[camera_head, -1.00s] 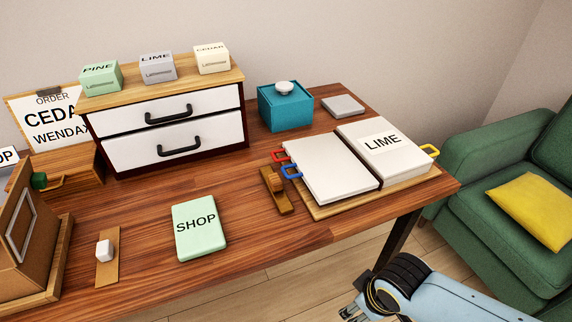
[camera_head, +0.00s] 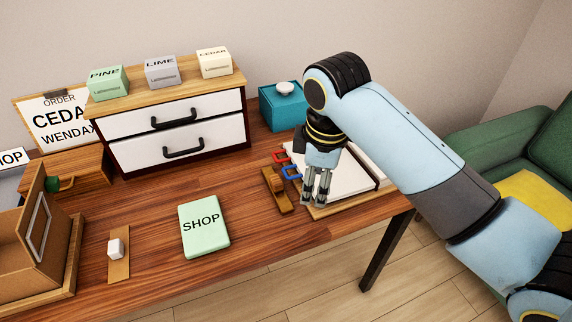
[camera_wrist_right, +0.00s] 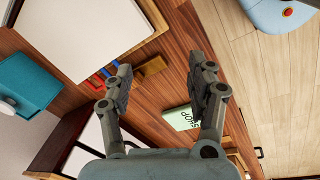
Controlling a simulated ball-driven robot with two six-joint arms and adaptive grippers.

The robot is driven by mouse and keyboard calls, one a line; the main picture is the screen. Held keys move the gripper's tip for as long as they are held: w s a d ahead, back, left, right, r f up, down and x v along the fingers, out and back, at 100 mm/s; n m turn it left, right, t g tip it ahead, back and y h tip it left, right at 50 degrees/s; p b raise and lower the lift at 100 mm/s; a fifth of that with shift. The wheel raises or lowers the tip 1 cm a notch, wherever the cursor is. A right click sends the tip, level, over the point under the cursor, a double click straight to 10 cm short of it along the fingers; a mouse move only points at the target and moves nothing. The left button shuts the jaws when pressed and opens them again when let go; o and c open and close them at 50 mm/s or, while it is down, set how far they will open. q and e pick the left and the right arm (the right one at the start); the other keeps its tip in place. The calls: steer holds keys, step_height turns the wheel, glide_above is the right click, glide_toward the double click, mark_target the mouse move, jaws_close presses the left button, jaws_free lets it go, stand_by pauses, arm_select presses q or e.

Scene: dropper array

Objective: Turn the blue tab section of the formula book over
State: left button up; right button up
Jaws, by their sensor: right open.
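The formula book lies open on a wooden board. Its white left page (camera_head: 347,180) shows in the head view and at upper left in the right wrist view (camera_wrist_right: 80,35). My right arm hides most of the other page. The blue tab (camera_head: 291,174) sticks out from the book's left edge, below the red tab (camera_head: 281,157). The blue tab (camera_wrist_right: 108,71) also shows beside a finger in the right wrist view. My right gripper (camera_head: 315,202) is open, fingers pointing down, over the near left corner of the book, just right of the blue tab. My left gripper is not in view.
A wooden stand (camera_head: 277,190) sits close left of the tabs. A green SHOP book (camera_head: 204,227) lies further left on the table. A teal box (camera_head: 283,107) and a white drawer unit (camera_head: 172,125) stand behind.

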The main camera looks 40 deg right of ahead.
mark_target(286, 173)
steer(key=w+d+r+n+g, duration=0.1)
steer(key=w+r+n, duration=0.15)
steer(key=w, duration=0.35)
steer(key=w+r+n, duration=0.1)
steer(key=w+n, duration=0.3)
steer(key=w, duration=0.1)
steer(key=shift+y, duration=0.3)
steer(key=f, duration=0.7)
steer(key=f+b, duration=0.1)
steer(key=f, duration=0.2)
steer(key=shift+w+d+f, duration=0.2)
steer(key=shift+w, duration=0.05)
steer(key=shift+c, duration=0.4)
steer(key=shift+s, duration=0.1)
jaws_close()
